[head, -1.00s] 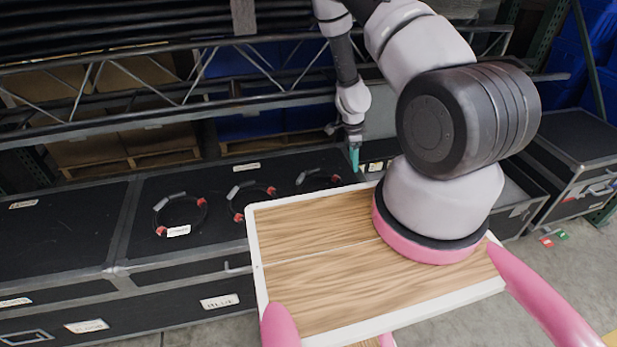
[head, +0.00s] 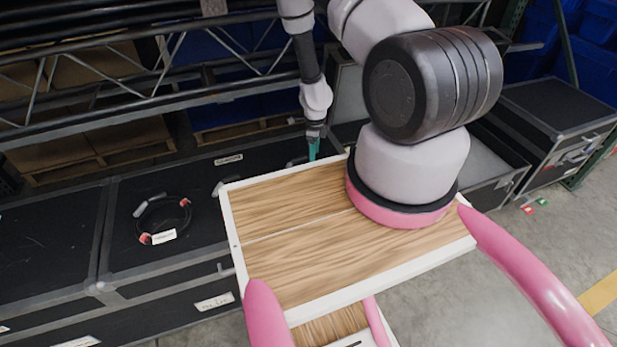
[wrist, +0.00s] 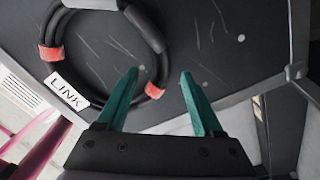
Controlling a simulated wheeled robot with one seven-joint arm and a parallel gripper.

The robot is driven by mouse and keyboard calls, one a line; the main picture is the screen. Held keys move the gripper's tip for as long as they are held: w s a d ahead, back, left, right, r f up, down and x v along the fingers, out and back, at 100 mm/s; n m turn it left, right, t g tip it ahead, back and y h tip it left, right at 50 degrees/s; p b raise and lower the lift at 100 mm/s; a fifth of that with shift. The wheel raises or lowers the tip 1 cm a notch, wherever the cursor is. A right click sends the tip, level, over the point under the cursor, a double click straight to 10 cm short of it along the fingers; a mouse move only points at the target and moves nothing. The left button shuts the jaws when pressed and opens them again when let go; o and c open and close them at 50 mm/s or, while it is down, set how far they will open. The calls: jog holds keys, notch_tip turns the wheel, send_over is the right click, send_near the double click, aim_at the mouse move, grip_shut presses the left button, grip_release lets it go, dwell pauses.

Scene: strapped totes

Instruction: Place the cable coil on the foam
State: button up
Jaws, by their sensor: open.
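In the wrist view a black cable coil (wrist: 148,30) with red ties and a white LINK tag lies on a dark, scratched surface. My gripper (wrist: 159,76) is open and empty, its two teal fingers over that surface beside the coil's right side. In the head view my gripper (head: 313,149) is low at the dark case top, partly behind my wooden deck. Another black coil (head: 160,219) with red ties and a white tag lies on the case top further left.
The row of black cases (head: 200,240) runs along the left and behind my deck. An open case (head: 505,165) stands to the right, partly hidden by my arm. A metal truss (head: 140,95) crosses behind. Bare floor (head: 540,245) lies at the right.

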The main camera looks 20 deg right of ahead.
jog(key=shift+f, duration=1.55)
grip_shut()
notch_tip(320, 180, up, 10)
